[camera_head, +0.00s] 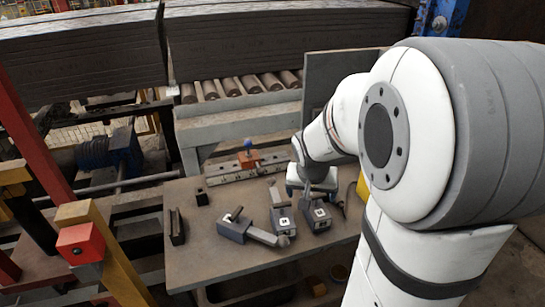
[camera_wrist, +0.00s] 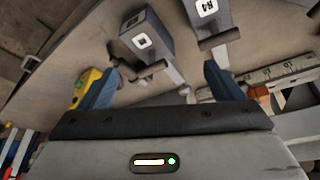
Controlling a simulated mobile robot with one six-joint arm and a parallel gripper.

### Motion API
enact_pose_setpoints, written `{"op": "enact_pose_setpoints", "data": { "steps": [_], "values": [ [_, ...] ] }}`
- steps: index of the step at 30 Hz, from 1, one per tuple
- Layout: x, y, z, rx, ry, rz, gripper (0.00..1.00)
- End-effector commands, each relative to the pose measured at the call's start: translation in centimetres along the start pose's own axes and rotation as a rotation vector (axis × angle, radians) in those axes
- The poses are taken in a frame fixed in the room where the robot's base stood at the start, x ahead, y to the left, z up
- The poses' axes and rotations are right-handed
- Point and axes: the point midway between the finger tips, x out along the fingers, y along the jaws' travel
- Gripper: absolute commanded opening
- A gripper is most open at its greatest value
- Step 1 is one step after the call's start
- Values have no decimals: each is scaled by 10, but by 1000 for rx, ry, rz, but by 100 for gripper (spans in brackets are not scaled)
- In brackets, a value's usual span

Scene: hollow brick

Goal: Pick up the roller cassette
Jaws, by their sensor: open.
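Several grey block-shaped cassettes with white labels lie on the brown worktable (camera_head: 235,262). One is the right cassette (camera_head: 319,222), under and just in front of my gripper (camera_head: 312,196); beside it are the middle cassette (camera_head: 283,222) and the left cassette (camera_head: 234,229). I cannot tell which one the task means. In the wrist view, my gripper (camera_wrist: 160,88) is open and empty, its two blue fingers apart. A labelled cassette (camera_wrist: 152,35) lies beyond the gap between them, and another (camera_wrist: 218,25) sits to its right. No finger visibly touches a cassette.
A metal rail with an orange block (camera_head: 250,160) lies at the table's back. Small black blocks (camera_head: 176,227) stand at its left. A yellow object (camera_wrist: 84,86) is near the left finger in the wrist view. A roller conveyor (camera_head: 240,86) runs behind. The table's front left is clear.

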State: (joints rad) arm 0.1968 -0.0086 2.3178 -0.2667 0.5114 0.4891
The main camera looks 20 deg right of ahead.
Motion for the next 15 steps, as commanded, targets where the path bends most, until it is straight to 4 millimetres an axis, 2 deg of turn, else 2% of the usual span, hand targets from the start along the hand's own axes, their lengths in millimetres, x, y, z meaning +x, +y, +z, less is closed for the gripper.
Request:
{"op": "enact_pose_setpoints", "data": {
  "steps": [1, 3, 6, 15],
  "values": [
    [14, 3, -9, 32, 4, 7, 90],
    [28, 5, -19, 71, 15, 10, 90],
    [40, 7, -28, 105, 27, 11, 90],
    [72, 9, -31, 121, 31, 11, 90]
  ]
}}
